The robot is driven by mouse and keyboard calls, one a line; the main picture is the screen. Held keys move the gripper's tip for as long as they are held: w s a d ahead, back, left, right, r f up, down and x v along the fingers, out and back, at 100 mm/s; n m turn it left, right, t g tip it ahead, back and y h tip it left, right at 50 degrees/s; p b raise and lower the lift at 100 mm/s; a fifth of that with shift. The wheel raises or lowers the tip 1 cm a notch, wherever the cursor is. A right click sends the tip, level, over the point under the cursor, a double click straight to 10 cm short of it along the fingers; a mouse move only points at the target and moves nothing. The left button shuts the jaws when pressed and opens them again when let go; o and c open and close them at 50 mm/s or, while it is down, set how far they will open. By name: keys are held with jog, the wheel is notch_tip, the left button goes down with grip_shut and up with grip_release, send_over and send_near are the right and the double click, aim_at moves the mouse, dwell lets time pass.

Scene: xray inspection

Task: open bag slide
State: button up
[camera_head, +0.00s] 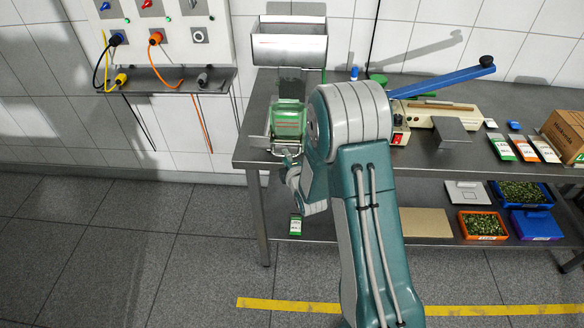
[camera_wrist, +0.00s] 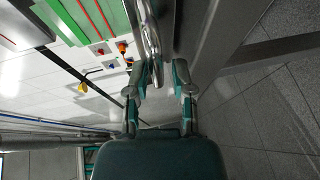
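The metal hopper (camera_head: 289,46) is mounted at the back left of the table. Under it is the slide unit with a green bag (camera_head: 289,120), which also shows at the top of the wrist view (camera_wrist: 88,18). A metal bar, like a handle, sits at the front of the unit and shows as a shiny curved piece (camera_wrist: 152,38) in the wrist view. My gripper (camera_head: 290,160) is at the table's front left edge, just below the slide unit, partly hidden by my arm. In the wrist view my gripper (camera_wrist: 157,78) has its fingers apart, with the bar's end between them; contact is unclear.
The steel table (camera_head: 440,158) holds a sealer with a blue lever (camera_head: 440,82), several packets and a brown box (camera_head: 566,134). The lower shelf holds bins of green pieces (camera_head: 482,225). A wall panel (camera_head: 165,35) with cables is at left.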

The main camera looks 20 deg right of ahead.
jog(key=v, duration=1)
jog(key=shift+s, duration=0.3)
jog(key=s+r+m+g+h, duration=0.2)
jog(key=s+r+m+g, duration=0.3)
jog(key=r+m, duration=0.6)
jog(key=s+r+m+g, duration=0.2)
jog(key=s+r+m, duration=0.1)
jog(key=s, duration=0.7)
jog(key=s+r+m+g, duration=0.3)
jog(key=s+r, duration=0.3)
jog(key=s, duration=0.4)
jog(key=shift+s+a+r+m+y, duration=0.15)
jog(key=shift+a+r+m+y, duration=0.15)
jog(key=shift+a+m, duration=0.25)
